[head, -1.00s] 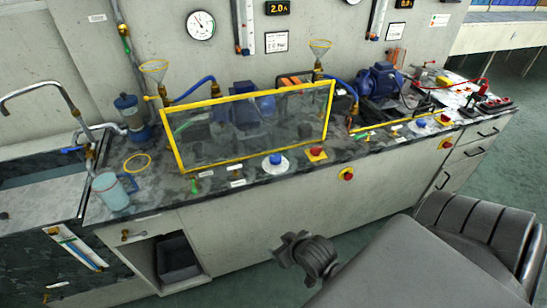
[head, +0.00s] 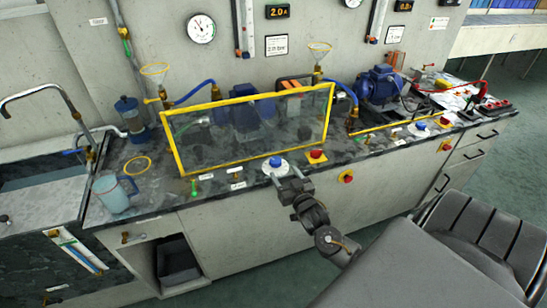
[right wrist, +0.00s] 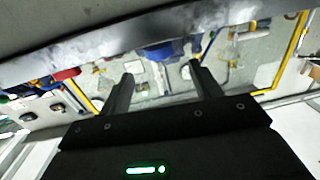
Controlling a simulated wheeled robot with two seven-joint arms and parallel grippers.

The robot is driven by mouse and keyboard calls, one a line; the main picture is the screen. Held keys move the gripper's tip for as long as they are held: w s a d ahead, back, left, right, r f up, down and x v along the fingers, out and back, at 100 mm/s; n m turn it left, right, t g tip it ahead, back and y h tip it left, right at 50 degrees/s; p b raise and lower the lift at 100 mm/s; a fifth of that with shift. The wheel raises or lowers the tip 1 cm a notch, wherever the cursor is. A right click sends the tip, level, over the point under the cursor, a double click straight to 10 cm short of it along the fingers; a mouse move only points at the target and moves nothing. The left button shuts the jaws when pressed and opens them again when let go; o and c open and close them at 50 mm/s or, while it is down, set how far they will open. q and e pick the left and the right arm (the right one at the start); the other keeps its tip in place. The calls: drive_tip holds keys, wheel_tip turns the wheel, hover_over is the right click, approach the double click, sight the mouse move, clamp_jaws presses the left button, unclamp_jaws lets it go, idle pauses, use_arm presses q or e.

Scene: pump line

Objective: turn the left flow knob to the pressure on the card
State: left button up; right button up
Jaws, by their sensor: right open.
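The left flow knob (head: 275,162) is blue and sits on a round white dial at the front of the worktop. The card (head: 276,45) hangs on the wall above; its print is too small to read surely. The round gauge (head: 201,29) with white face is left of it. My right gripper (head: 287,173) is open and empty at the worktop's front edge, its fingers reaching toward the knob from the front. My left gripper is out of view.
A yellow-framed clear guard (head: 250,130) stands just behind the knob. A jug (head: 113,193) stands at the left end. A second blue knob (head: 421,125) is farther right.

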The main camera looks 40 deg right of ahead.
sight(273, 157)
drive_tip(key=p+x, duration=0.1)
drive_tip(key=x, duration=0.9)
drive_tip(key=shift+c, duration=0.3)
drive_tip(key=c, duration=0.9)
